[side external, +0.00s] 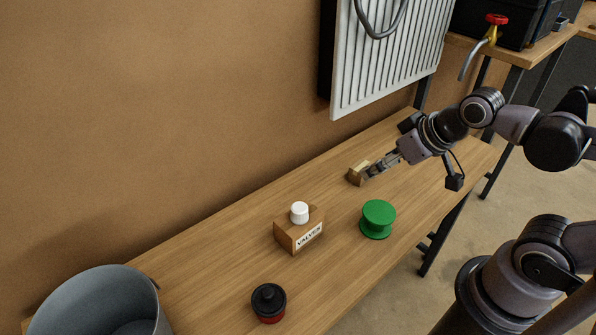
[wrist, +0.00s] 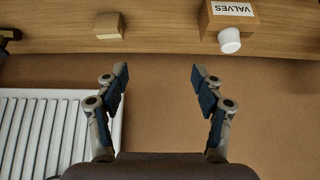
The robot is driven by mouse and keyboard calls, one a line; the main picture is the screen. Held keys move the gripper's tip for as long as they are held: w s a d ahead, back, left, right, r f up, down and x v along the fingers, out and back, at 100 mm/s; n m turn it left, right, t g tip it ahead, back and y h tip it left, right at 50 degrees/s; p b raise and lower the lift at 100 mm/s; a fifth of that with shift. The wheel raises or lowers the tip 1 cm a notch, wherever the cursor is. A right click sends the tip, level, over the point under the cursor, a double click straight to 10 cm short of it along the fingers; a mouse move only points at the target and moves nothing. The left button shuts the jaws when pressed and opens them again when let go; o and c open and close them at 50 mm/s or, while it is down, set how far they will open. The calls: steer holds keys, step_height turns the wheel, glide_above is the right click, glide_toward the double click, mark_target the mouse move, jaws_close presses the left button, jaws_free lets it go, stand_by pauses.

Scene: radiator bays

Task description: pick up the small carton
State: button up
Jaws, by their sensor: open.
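The small carton (side external: 356,175) is a plain brown box on the wooden bench, near the wall and below the radiator panel. In the wrist view the small carton (wrist: 109,27) is at the top, left of centre, beyond the fingertips. My gripper (side external: 371,170) reaches in from the right and its fingers overlap the carton's right side in the side view. In the wrist view my gripper (wrist: 159,72) has its two fingers spread wide with nothing between them. The carton is not between the fingers. I cannot tell the exact gap to it.
A larger box labelled VALVES (side external: 299,231), topped by a white cap (side external: 299,212), stands farther left on the bench (side external: 215,252). A green spool (side external: 378,219) and a black-and-red pot (side external: 268,302) are nearer the front. A grey bucket (side external: 100,300) is at lower left. The radiator (side external: 385,55) hangs above.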

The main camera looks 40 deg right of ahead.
steer(key=m, duration=0.1)
steer(key=m+g+h, duration=0.5)
steer(key=m+g, duration=0.2)
steer(key=m, duration=0.9)
glide_toward(361, 167)
steer(key=d, duration=0.1)
steer(key=x, duration=0.6)
steer(key=shift+s+a+f, duration=0.1)
steer(key=shift+s+a, duration=0.2)
steer(key=shift+s, duration=0.05)
steer(key=shift+w+x, duration=0.2)
steer(key=shift+x, duration=1.05)
steer(key=shift+w+x, duration=0.25)
steer(key=shift+x, duration=1)
steer(key=shift+a, duration=0.15)
steer(key=c, duration=1.3)
